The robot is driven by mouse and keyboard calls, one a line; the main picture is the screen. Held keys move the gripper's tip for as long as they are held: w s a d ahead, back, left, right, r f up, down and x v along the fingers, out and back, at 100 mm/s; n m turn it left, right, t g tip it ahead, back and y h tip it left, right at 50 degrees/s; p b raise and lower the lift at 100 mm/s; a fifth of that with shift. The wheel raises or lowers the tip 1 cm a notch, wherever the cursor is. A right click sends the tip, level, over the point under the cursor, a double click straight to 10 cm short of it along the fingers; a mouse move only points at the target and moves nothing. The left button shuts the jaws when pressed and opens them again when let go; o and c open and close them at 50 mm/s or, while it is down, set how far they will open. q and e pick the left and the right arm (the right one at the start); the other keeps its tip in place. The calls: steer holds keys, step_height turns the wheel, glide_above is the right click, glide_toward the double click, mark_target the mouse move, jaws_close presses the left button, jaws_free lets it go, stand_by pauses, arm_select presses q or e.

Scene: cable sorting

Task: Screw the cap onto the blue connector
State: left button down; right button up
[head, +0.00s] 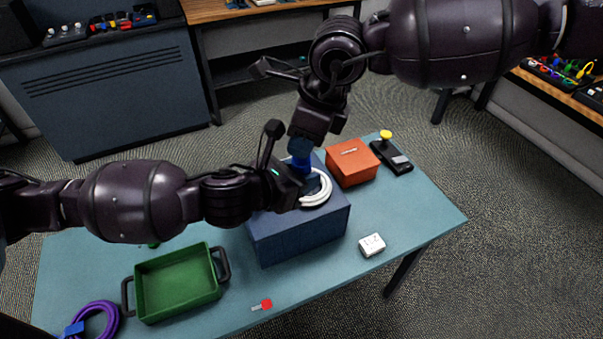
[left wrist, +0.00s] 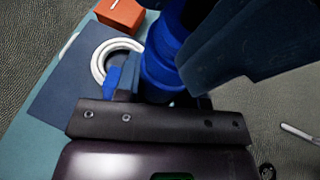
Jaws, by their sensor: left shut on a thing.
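A blue connector (head: 302,161) stands upright over the dark blue box, between my two grippers. My left gripper (head: 296,182) is shut on it low down. In the left wrist view the connector (left wrist: 162,65) is a blue stepped cylinder rising from my jaws. My right gripper (head: 301,147) reaches down from above, its dark fingers around the top of the blue piece. A large dark finger (left wrist: 250,40) also shows close beside it in the left wrist view. The cap cannot be told apart from the connector, and the right fingers' grip is hidden.
A white coiled cable (head: 322,189) lies on the dark blue box (head: 300,238). Behind are an orange box (head: 352,164) and a black device with a yellow knob (head: 391,156). A green tray (head: 178,284), purple cable (head: 97,318), red-ended item (head: 266,304) and white box (head: 372,245) lie on the table.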

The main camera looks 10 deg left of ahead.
steer(key=o, duration=0.5)
steer(key=shift+w, duration=0.15)
steer(key=shift+d+r, duration=0.1)
steer(key=v, duration=1.2)
